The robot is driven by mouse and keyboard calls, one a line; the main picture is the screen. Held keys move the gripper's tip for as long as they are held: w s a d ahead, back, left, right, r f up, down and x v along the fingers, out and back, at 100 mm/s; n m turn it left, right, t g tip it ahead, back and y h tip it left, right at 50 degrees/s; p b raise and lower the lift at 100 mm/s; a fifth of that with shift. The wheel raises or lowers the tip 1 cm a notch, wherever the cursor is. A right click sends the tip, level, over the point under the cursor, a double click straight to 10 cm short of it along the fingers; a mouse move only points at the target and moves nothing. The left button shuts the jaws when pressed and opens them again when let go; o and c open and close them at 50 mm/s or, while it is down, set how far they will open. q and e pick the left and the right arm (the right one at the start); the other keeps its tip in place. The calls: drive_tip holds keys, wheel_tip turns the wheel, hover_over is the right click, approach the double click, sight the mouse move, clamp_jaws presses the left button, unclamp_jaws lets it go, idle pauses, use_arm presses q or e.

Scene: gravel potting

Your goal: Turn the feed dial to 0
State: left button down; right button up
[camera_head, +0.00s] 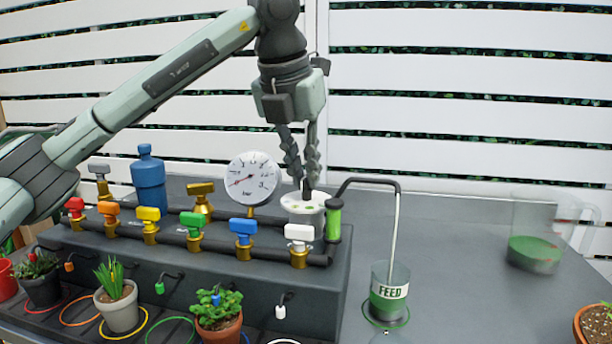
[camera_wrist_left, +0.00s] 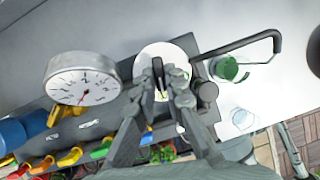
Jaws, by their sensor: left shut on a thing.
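The feed dial (camera_head: 292,204) is a white round cap with green dots, on top of the dark manifold block. It also shows in the left wrist view (camera_wrist_left: 172,50), where a dark upright pointer knob (camera_wrist_left: 158,72) stands on it. My left gripper (camera_head: 305,184) points straight down over the dial, its fingers shut on the dark knob. In the wrist view the fingers (camera_wrist_left: 166,95) close around the knob and cover part of the dial face. I cannot read the setting. My right gripper is not in view.
A pressure gauge (camera_head: 253,179) stands just left of the dial. Coloured valve handles, such as the white one (camera_head: 298,233), line the block. A bent dark pipe (camera_head: 370,181) leads to the FEED cup (camera_head: 390,292). A jug with green liquid (camera_head: 533,252) stands at the right.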

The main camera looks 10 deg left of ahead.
use_arm(q)
drive_tip(key=shift+a+m+h, duration=0.15)
drive_tip(key=shift+m+h, duration=0.25)
drive_tip(key=shift+m, duration=0.5)
drive_tip(key=shift+m+g+h, duration=0.3)
drive_tip(key=shift+m+g, duration=0.1)
drive_tip(key=shift+m, duration=0.5)
drive_tip(key=shift+w+a+m+p, duration=0.1)
drive_tip(key=shift+m+p, duration=0.2)
drive_tip(key=shift+m, duration=0.2)
drive_tip(key=shift+a+m+g+h+p, duration=0.1)
drive_tip(key=shift+m+g+h+p, duration=0.35)
drive_tip(key=shift+m, duration=0.75)
drive_tip(key=shift+w+m+g+h+p, duration=0.15)
drive_tip(key=shift+m+g+h+p, duration=0.35)
drive_tip(key=shift+m, duration=1.1)
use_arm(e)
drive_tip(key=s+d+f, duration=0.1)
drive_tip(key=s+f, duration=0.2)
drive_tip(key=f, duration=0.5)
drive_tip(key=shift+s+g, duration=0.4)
use_arm(q)
drive_tip(key=c, duration=1.6)
unclamp_jaws()
